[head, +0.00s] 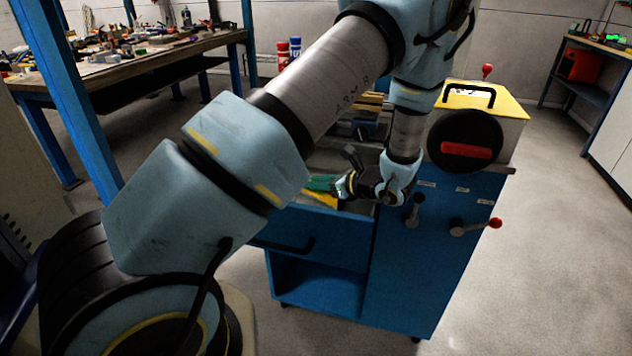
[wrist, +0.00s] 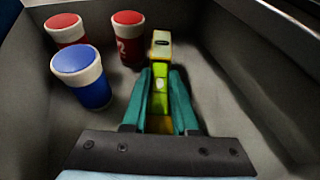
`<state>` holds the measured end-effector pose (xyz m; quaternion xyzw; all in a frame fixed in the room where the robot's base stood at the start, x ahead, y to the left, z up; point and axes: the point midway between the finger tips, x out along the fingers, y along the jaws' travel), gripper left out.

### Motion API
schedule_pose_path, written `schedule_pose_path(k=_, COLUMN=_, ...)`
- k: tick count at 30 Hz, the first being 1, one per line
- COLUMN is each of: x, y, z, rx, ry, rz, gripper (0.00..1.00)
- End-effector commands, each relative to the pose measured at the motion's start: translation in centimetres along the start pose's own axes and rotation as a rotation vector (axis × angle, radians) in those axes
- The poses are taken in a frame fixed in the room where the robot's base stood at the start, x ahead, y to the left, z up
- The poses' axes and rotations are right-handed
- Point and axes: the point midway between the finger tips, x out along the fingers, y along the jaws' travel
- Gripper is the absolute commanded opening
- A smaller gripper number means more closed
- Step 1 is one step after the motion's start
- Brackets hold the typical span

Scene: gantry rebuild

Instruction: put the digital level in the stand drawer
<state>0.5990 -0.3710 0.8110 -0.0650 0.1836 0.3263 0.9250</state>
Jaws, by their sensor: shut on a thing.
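The digital level (wrist: 160,72), a yellow-green bar with a dark window near its far end, is between the teal fingers of my gripper (wrist: 162,100). My gripper is shut on it. Around it in the wrist view are the grey walls and floor of an open drawer (wrist: 225,88). I cannot tell whether the level touches the drawer floor. In the head view my gripper (head: 322,184) is low over the open drawer (head: 300,224) of the blue stand (head: 415,265); a yellow part of the level (head: 323,199) shows beneath the fingers. My arm hides much of the drawer.
Two red-and-white containers (wrist: 65,30) (wrist: 128,36) and a blue-and-white one (wrist: 82,76) stand in the drawer, left of the level. A yellow-topped white box (head: 490,100) is on the stand. A cluttered workbench (head: 110,65) stands at left.

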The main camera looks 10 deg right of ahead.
Motion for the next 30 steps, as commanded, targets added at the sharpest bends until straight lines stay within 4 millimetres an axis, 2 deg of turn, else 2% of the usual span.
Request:
schedule_pose_path(k=6, x=0.1, y=0.0, z=-0.3, rx=0.0, ry=-0.001, rz=-0.001, gripper=0.0)
schedule_pose_path(k=7, x=0.1, y=0.0, z=-0.4, rx=0.0, ry=0.0, rz=-0.001, gripper=0.29)
schedule_pose_path(k=15, x=0.1, y=0.0, z=-0.3, rx=0.0, ry=0.0, rz=0.0, gripper=0.57)
schedule_pose_path(k=22, x=0.1, y=0.0, z=-0.2, rx=0.0, ry=0.0, rz=0.0, gripper=0.57)
schedule_pose_path(k=26, x=-0.3, y=0.0, z=0.8, rx=-0.002, ry=0.001, rz=0.0, gripper=0.57)
schedule_pose_path(k=27, x=-0.5, y=0.0, z=1.3, rx=-0.002, ry=0.001, rz=0.0, gripper=0.57)
schedule_pose_path(k=30, x=-2.3, y=-0.2, z=0.6, rx=-0.001, ry=0.002, rz=-0.006, gripper=0.57)
